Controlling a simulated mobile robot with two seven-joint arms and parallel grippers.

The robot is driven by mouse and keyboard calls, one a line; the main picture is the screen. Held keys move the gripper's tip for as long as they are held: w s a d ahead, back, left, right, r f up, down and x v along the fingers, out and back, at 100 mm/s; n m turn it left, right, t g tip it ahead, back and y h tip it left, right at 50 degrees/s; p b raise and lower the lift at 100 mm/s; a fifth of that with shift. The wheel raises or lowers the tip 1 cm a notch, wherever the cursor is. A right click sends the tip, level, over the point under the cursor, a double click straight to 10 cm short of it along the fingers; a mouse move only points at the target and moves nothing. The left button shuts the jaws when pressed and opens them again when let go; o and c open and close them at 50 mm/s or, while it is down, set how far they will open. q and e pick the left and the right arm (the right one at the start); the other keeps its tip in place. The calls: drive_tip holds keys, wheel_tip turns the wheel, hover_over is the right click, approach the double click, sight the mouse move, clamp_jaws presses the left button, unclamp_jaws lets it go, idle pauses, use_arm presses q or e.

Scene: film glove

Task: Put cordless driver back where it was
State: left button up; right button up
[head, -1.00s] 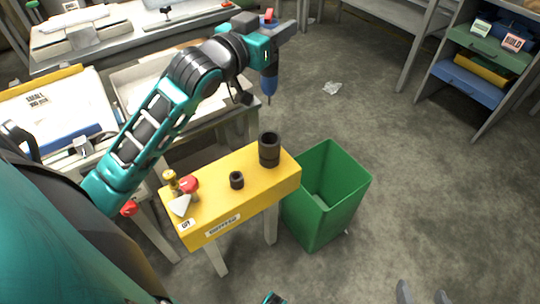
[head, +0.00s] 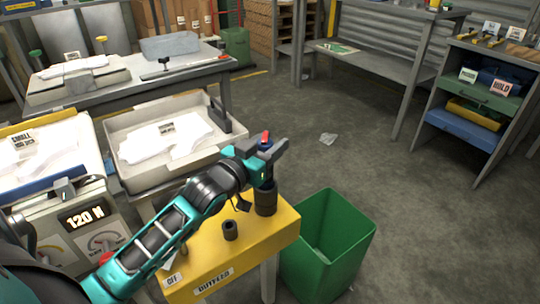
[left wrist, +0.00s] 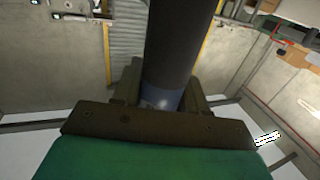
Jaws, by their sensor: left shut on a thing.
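My left gripper (head: 268,152) is shut on the cordless driver (head: 265,141), whose red and blue top sticks up above the fingers. The driver points down and looks upright. It is over the tall black cup (head: 266,204) on the yellow outfeed stand (head: 259,229). Its lower end meets the cup's mouth in the picture; I cannot tell how far inside it is. In the left wrist view the driver (left wrist: 172,45) shows as a dark cylinder with a blue band between the fingers. My right gripper is not in view.
A shorter black cup (head: 230,231) stands on the yellow stand, left of the tall one. A green bin (head: 327,250) stands right of the stand. A grey tray (head: 117,136) with white sheets is behind left. The floor to the right is mostly clear.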

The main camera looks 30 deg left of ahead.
use_arm(q)
drive_tip(key=shift+f, duration=1.1)
drive_tip(key=shift+f, duration=0.1)
drive_tip(key=o, duration=1.1)
drive_tip(key=shift+c, duration=0.2)
